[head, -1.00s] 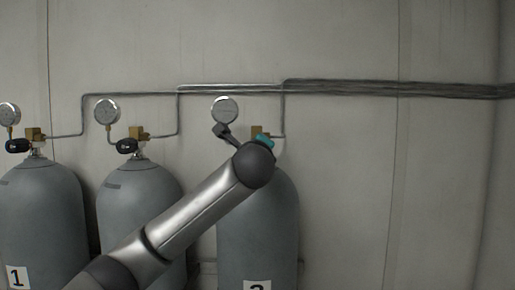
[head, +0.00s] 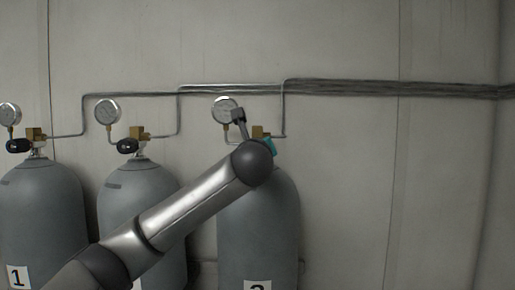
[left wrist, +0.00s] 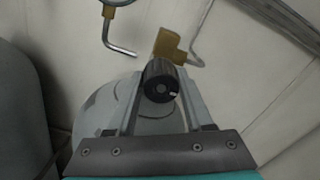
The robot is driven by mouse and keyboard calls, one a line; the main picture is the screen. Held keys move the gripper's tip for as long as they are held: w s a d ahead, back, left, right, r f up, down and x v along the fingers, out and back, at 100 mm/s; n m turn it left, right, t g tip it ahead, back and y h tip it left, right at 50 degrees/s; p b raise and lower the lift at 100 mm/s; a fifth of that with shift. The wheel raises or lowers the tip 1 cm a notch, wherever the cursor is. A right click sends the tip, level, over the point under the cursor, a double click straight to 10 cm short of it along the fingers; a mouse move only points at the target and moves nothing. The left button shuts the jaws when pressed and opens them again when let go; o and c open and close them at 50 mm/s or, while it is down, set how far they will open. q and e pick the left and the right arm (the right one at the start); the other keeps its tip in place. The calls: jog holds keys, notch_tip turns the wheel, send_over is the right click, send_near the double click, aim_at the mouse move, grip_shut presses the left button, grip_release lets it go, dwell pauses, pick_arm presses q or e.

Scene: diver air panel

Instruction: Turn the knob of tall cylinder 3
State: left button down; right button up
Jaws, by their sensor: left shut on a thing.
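Tall cylinder 3 (head: 257,225) is the grey tank at the right end of the row, its number label cut off at the bottom edge. Its brass valve (head: 260,132) shows just above my wrist, and also in the left wrist view (left wrist: 170,45). Its black ribbed knob (left wrist: 160,82), with a small white mark on its face, is hidden behind my arm in the head view. My left gripper (left wrist: 159,88) is shut on this knob, one finger on each side. My right gripper is in neither view.
Cylinder 1 (head: 40,215) and the middle cylinder (head: 140,195) stand to the left, with black knobs and gauges. A round gauge (head: 224,108) and metal pipes (head: 330,87) are close above my wrist. The wall at the right is clear.

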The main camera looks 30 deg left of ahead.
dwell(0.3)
pick_arm(q)
jog(key=shift+c, duration=1.4)
grip_release()
jog(key=shift+s, duration=0.1)
jog(key=b+v, duration=0.4)
jog(key=v, duration=1.1)
jog(key=shift+d, duration=0.15)
